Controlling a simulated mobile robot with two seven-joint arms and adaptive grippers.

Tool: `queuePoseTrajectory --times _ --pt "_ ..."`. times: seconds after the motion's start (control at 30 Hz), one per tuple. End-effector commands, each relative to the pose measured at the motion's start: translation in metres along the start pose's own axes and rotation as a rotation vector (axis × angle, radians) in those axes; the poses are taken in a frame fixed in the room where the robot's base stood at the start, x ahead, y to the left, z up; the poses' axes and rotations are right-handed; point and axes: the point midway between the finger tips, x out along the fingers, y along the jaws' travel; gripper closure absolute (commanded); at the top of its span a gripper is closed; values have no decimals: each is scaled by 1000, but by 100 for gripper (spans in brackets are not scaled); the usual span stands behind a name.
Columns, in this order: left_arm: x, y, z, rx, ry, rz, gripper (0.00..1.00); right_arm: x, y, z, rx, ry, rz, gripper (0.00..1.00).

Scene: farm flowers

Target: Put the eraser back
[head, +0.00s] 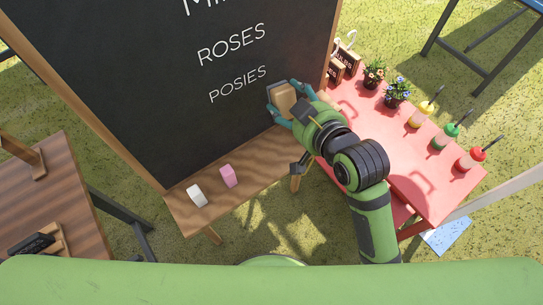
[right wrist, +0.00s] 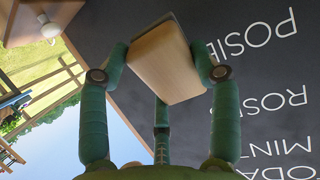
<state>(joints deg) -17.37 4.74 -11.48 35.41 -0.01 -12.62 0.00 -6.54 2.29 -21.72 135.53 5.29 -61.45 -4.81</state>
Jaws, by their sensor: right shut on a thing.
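The eraser (head: 283,98) has a light wooden back and a grey pad. My right gripper (head: 288,103) is shut on it and holds it close to the chalkboard (head: 130,80), just right of the word POSIES. I cannot tell whether the pad touches the board. In the right wrist view the eraser (right wrist: 165,62) sits between the green fingers of my gripper (right wrist: 162,75). The wooden ledge (head: 250,170) runs along the bottom of the board, below the eraser. My left gripper is out of view.
A white block (head: 197,195) and a pink block (head: 228,176) stand on the ledge's left half. A red table (head: 430,180) at right holds flower pots (head: 396,92) and several capped bottles (head: 470,159). A brown wooden table (head: 60,190) stands at left.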

Motion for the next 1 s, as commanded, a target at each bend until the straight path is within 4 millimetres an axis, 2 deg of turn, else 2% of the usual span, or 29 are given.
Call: queuePoseTrajectory --times 0.1,0.3,0.5,0.6,0.77,0.9,1.0 --pt "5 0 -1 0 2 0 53 16 -28 -1 -72 -122 -127 63" --pt "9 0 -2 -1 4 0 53 28 -62 11 -199 -324 -304 63" --pt "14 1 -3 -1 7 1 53 29 -82 30 -362 -512 -458 63" --pt "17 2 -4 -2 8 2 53 27 -86 43 -466 -608 -532 63" --pt "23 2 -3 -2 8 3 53 16 -76 72 -705 -780 -657 63" --pt "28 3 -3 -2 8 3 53 -6 -41 96 -948 -906 -738 63" --pt "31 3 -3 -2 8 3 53 -21 -16 102 -1058 -951 -763 63"
